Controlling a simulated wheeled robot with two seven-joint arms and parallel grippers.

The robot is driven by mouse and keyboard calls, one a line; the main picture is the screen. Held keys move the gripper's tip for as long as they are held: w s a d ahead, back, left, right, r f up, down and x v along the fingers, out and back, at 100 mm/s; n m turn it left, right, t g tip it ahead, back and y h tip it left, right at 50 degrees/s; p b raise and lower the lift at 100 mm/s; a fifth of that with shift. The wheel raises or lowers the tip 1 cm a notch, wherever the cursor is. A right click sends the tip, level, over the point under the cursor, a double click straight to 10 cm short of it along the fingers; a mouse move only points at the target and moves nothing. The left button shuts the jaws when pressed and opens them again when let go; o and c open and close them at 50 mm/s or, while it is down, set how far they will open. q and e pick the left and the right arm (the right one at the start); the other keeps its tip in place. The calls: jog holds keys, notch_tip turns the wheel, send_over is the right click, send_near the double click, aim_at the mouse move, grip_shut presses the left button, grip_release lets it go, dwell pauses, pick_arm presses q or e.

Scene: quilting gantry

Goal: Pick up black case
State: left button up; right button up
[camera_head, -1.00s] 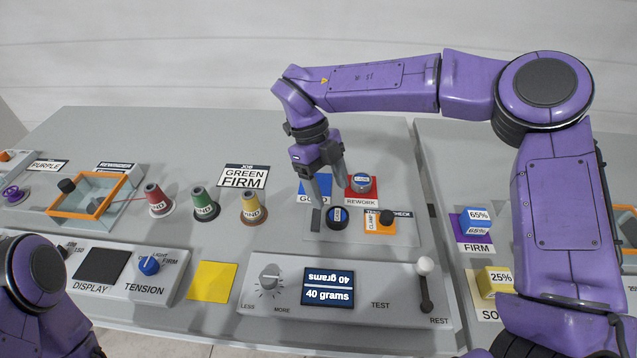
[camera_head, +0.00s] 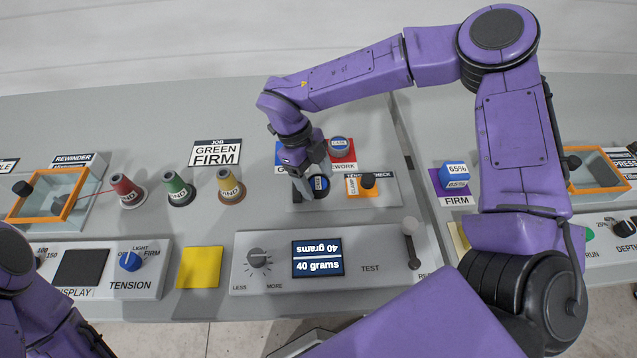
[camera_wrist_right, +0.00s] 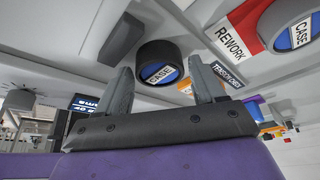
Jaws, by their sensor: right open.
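The black case (camera_head: 318,187) is a short round case with a blue face and a white CASE label. It sits on the light grey plate (camera_head: 350,197) just in front of the blue GOOD square. My right gripper (camera_head: 311,183) is over it, partly covering it in the head view. In the right wrist view the black case (camera_wrist_right: 158,66) shows beyond and between the open fingers of my right gripper (camera_wrist_right: 160,82). I cannot tell whether a finger touches it. Of my left arm only links show at the left edge; its gripper is out of view.
A second, grey case (camera_head: 340,147) with a blue face sits on the red REWORK square. Red, green and tan cones (camera_head: 230,186) stand to the left. A control panel (camera_head: 385,262) lies in front.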

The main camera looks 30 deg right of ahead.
jog(key=shift+w, duration=0.1)
jog(key=c, duration=0.8)
